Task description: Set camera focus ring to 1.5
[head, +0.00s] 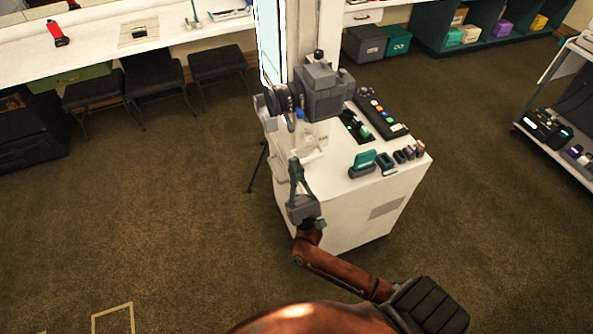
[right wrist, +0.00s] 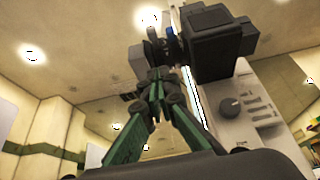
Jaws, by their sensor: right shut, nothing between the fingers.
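The grey box-shaped camera (head: 322,93) sits above the white cabinet, with its dark round lens and ring part (head: 281,99) facing left. In the right wrist view the camera body (right wrist: 216,42) is at the upper right, and the lens part (right wrist: 168,42) is left of it. Ring markings are too small to read. My right gripper (head: 294,163) is shut and empty, pointing up, below the lens in the head view. In the right wrist view its green fingers meet at the tips (right wrist: 158,76), just below the lens part; I cannot tell whether they touch it. My left gripper is out of view.
The white cabinet (head: 356,215) carries a dark button panel (head: 381,113) and several small teal and dark items on its right. A bright upright panel (head: 269,40) stands behind the camera. Open carpet (head: 180,220) lies left of the cabinet.

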